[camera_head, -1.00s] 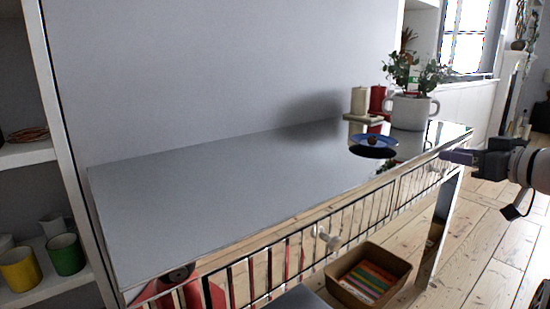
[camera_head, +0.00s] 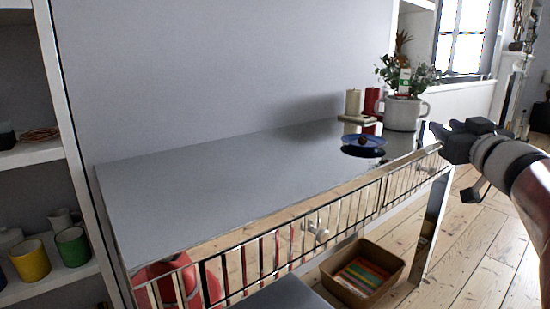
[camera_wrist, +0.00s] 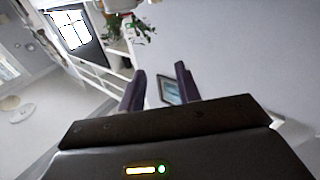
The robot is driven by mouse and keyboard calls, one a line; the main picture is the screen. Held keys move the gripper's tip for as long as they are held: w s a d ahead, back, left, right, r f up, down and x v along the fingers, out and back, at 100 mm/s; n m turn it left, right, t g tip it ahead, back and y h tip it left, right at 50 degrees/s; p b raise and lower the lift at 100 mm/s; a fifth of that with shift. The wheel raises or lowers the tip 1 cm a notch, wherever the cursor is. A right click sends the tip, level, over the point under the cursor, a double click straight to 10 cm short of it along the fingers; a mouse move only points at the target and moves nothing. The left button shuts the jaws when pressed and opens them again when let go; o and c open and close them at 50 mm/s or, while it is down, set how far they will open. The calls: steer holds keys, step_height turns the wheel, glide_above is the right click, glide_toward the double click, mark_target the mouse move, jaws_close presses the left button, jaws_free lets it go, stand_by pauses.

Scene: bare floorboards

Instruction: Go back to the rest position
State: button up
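My gripper (camera_head: 436,140) is at the right in the head view, raised beside the right end of the mirrored table (camera_head: 230,185). In the wrist view its two purple fingers (camera_wrist: 160,88) stand apart with nothing held between them. My arm reaches in from the right edge of the head view.
On the table's far end are a blue plate (camera_head: 363,141) with a small dark round thing, candles (camera_head: 353,102) and a potted plant (camera_head: 404,112). A box of books (camera_head: 362,275) is on the floor below. Shelves with cups (camera_head: 30,260) stand left. Floorboards at right are clear.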

steer(key=s+a+f+m+g+p, duration=0.1)
steer(key=s+a+f+g+p, duration=0.1)
steer(key=s+a+f+g, duration=0.4)
steer(key=s+a+f+g+h+p, duration=0.1)
steer(key=s+a+f+g+p, duration=0.1)
steer(key=s+a+f+g, duration=0.5)
steer(key=s+a+f, duration=0.6)
steer(key=s+f, duration=0.6)
steer(key=shift+s+m+g, duration=0.3)
steer(key=shift+m, duration=0.1)
